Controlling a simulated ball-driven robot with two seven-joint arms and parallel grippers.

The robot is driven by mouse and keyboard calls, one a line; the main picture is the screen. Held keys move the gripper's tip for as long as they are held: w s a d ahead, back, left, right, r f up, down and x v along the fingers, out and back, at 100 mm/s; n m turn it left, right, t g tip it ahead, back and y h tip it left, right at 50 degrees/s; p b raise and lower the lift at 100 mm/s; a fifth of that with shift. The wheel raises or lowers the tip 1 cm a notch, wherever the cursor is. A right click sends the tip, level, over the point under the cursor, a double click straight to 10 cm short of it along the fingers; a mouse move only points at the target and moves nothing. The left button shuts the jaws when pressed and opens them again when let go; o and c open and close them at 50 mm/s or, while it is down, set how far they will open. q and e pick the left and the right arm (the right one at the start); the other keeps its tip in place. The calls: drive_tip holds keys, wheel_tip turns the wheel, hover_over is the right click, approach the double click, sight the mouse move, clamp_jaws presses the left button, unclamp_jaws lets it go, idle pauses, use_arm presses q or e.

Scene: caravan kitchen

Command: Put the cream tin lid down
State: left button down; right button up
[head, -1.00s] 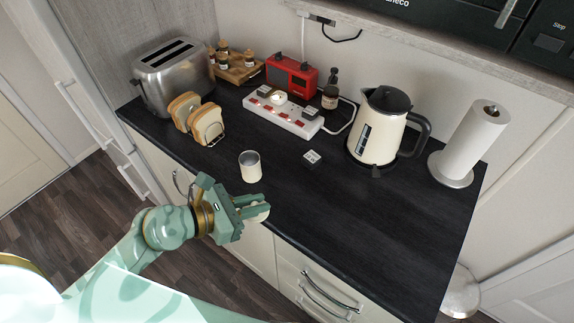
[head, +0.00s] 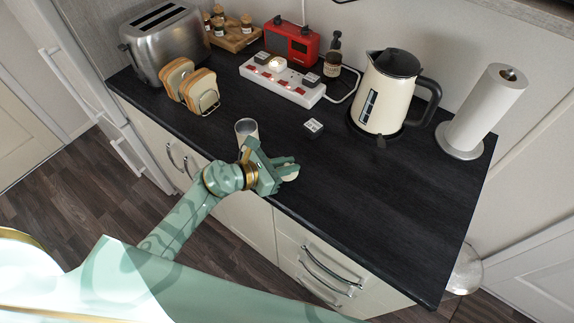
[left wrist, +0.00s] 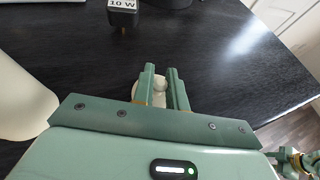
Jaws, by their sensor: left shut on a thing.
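The cream tin lid (head: 290,173) is held between the fingers of my left gripper (head: 287,167), over the front part of the dark worktop. In the left wrist view the lid (left wrist: 160,84) shows pale between the two green fingertips (left wrist: 160,80), partly hidden by them. I cannot tell whether it touches the worktop. The open cream tin (head: 246,127) stands upright just behind and left of the gripper, partly hidden by it. At the lower right of the left wrist view, what looks like my right gripper (left wrist: 294,160) shows small; its fingers are unclear.
A small black plug (head: 313,126) lies behind the gripper. A cream kettle (head: 383,98), paper roll (head: 484,115), power strip (head: 284,84), red radio (head: 292,42), toast rack (head: 208,99) and toaster (head: 168,40) stand further off. The worktop (head: 390,210) is clear at right front.

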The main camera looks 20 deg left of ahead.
use_arm(q)
drive_tip(key=shift+f, duration=0.1)
drive_tip(key=c, duration=1.4)
unclamp_jaws()
drive_tip(key=shift+r, duration=0.25)
drive_tip(key=v, duration=1.2)
drive_tip(key=shift+p, duration=0.45)
